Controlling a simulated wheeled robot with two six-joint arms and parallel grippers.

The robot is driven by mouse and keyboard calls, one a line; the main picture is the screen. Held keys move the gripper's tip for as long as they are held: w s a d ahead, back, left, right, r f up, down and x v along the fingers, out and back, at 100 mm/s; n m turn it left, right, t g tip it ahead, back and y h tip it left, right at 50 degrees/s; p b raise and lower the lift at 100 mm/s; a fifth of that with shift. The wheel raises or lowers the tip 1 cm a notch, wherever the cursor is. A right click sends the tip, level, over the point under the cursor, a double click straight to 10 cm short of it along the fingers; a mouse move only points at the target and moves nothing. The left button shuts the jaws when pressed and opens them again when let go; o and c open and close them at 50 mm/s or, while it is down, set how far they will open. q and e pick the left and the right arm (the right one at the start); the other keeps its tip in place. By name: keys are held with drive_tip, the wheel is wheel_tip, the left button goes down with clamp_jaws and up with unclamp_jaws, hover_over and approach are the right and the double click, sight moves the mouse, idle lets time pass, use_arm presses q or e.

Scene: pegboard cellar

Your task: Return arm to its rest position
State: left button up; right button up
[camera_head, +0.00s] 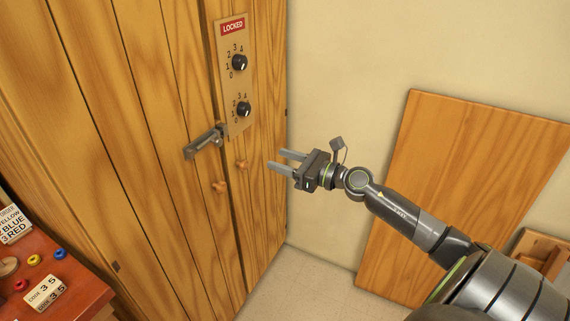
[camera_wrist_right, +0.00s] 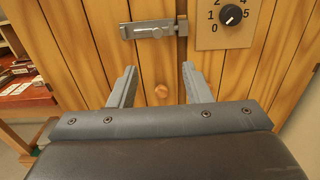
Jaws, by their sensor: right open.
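My right arm reaches in from the lower right in the head view. Its right gripper (camera_head: 280,160) is open and empty, in front of the wooden cabinet (camera_head: 150,110). The fingers appear clear of the knob and the doors. My left gripper is not in view.
The cabinet carries a metal latch (camera_head: 204,142) and a panel (camera_head: 236,85) with two black dials and a red LOCKED sign. A red table (camera_head: 80,277) with cards and small rings stands at lower left. A wooden board (camera_head: 450,180) leans on the right wall.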

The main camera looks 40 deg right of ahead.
drive_tip(key=shift+w, duration=0.15)
drive_tip(key=shift+f, duration=0.1)
